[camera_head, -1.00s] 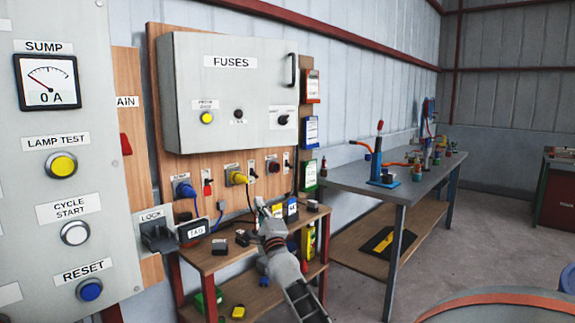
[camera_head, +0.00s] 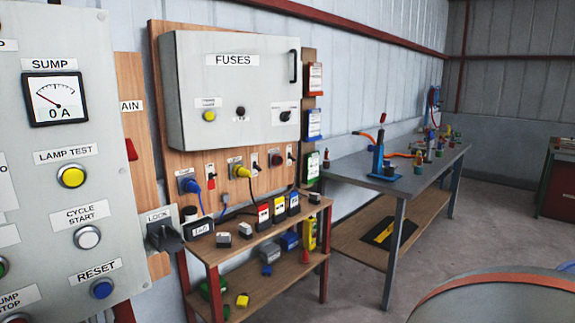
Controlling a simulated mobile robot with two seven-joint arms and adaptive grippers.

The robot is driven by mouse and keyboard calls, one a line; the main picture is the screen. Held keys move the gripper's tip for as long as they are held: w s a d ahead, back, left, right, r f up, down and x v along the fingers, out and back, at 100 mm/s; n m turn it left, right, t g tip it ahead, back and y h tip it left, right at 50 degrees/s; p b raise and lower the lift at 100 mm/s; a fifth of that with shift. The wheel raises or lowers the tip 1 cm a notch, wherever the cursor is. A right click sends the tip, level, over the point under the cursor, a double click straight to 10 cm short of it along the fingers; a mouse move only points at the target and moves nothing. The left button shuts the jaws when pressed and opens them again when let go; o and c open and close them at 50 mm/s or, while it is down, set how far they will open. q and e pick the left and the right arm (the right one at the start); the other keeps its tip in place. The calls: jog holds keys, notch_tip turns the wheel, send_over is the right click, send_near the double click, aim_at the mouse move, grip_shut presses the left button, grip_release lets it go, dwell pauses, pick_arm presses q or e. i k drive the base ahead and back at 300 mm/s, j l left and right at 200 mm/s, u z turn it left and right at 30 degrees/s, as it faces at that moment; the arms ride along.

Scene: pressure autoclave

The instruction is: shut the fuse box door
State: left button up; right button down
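The fuse box (camera_head: 228,92) is a grey cabinet on a wooden backboard, in the upper left middle of the head view. Its door (camera_head: 240,85) carries the label FUSES, a yellow button and two black controls. The door looks shut, flush with the box, with no gap that I can see. A black handle (camera_head: 294,67) is at the door's upper right edge. Neither of my grippers is in view.
A grey control panel (camera_head: 125,200) stands close on the left. Below the box, a small wooden shelf (camera_head: 215,252) holds several small blocks, with plugs and cables above it. A grey workbench (camera_head: 345,172) stands to the right. A round rimmed vessel (camera_head: 440,305) is at the lower right.

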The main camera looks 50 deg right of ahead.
aim_at(247, 81)
jog(key=i+z, duration=0.15)
jog(key=z, duration=0.3)
jog(key=i+z, duration=0.2)
jog(key=z, duration=0.2)
jog(key=i+j+z, duration=0.1)
jog(key=z, duration=0.35)
jog(key=i+l+z, duration=0.2)
jog(key=i+z, duration=0.6)
jog(key=i, duration=0.1)
